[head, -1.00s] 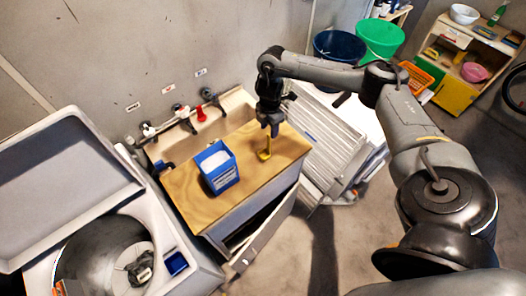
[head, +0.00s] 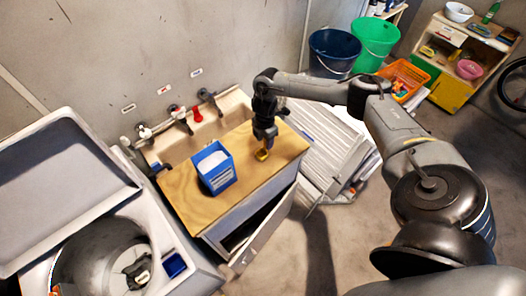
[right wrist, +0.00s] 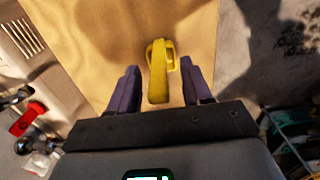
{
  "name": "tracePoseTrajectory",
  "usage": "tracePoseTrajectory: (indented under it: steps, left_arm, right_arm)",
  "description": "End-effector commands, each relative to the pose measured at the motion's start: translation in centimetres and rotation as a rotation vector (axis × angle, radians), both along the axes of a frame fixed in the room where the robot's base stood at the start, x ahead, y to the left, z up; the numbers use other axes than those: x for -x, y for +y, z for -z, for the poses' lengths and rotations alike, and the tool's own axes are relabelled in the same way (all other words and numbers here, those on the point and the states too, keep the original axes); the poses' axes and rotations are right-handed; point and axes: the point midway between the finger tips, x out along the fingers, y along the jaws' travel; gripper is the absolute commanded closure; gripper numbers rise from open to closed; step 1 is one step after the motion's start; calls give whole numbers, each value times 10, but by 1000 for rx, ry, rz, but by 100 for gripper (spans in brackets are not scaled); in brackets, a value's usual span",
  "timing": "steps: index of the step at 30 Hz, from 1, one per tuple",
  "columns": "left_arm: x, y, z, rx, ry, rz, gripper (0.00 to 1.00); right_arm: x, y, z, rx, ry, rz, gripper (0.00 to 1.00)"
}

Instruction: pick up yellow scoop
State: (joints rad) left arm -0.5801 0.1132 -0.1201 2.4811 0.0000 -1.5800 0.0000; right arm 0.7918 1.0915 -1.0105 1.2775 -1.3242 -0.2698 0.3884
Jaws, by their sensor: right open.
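The yellow scoop (head: 262,155) lies on the wooden top (head: 196,205) of the sink cabinet, right of the blue box. My right gripper (head: 267,143) is over it, pointing down, and hides part of it in the head view. In the right wrist view the scoop (right wrist: 159,70) lies between the two open fingers of my right gripper (right wrist: 160,88), with a gap on each side. I cannot tell whether the fingertips reach down around it. My left gripper is not in view.
A blue box of white powder (head: 215,168) stands left of the scoop on the same top. Behind are the sink basin and taps (head: 177,112). An open top-loading washer (head: 105,255) is at left. A white slatted panel (head: 325,145) is at right.

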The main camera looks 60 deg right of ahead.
Motion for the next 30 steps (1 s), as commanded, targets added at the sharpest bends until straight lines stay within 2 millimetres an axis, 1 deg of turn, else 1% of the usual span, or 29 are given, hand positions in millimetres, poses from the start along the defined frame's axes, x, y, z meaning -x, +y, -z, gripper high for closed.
tracePoseTrajectory:
  steps: [2, 9, 11, 12, 24, 30]
  left_arm:
    - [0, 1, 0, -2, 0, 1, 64]
    - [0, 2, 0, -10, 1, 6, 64]
    - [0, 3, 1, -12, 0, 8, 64]
    - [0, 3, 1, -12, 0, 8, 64]
    - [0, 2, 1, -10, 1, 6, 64]
    - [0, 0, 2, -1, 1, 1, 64]
  right_arm:
    - [0, 0, 0, 0, 0, 0, 51]
    - [0, 0, 0, 0, 0, 0, 88]
    - [0, 0, 0, 0, 0, 0, 97]
    - [0, 0, 0, 0, 0, 0, 100]
    - [0, 0, -1, 0, 0, 0, 100]
    - [0, -1, -8, 0, -1, 0, 100]
